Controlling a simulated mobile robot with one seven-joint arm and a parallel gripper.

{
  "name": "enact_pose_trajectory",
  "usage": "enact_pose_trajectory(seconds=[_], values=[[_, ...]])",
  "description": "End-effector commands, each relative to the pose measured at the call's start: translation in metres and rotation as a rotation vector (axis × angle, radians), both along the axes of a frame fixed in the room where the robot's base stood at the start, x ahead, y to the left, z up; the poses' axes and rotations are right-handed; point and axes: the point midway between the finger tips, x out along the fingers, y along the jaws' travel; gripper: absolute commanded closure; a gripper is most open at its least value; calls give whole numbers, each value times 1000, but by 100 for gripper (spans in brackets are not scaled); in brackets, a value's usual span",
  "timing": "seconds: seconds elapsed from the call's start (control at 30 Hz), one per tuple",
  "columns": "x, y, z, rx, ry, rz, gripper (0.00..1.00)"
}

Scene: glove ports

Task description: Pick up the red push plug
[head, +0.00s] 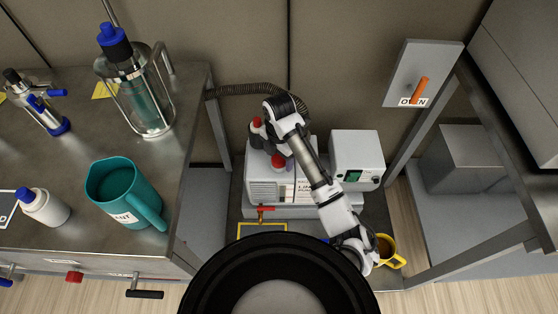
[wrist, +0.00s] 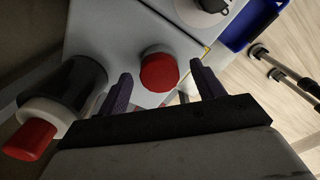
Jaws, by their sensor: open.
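The red push plug (wrist: 159,72) appears in the wrist view as a round red cap on a pale grey surface. In the head view a red cap (head: 278,161) shows on top of the white pump unit (head: 263,188), just below my wrist. My gripper (wrist: 161,70) is open, its two dark fingers on either side of the plug in the wrist picture, with visible space around it. I cannot tell whether the fingertips are down at the plug's height. In the head view my wrist mostly hides the fingers.
A dark cylinder (wrist: 70,88) with a white ring and another red cap (wrist: 28,139) stands close to the left finger. A ribbed hose (head: 250,88) runs behind.

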Motion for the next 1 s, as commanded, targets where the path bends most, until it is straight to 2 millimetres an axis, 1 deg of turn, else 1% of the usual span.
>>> enact_pose_trajectory(seconds=[0.13,0.5,0.8,0.93,1.0], values=[[0,0,0,0,0,0,33],[0,0,0,0,0,0,81],[0,0,2,0,-1,0,81],[1,0,11,-1,-4,0,81],[1,0,20,0,-3,1,81]])
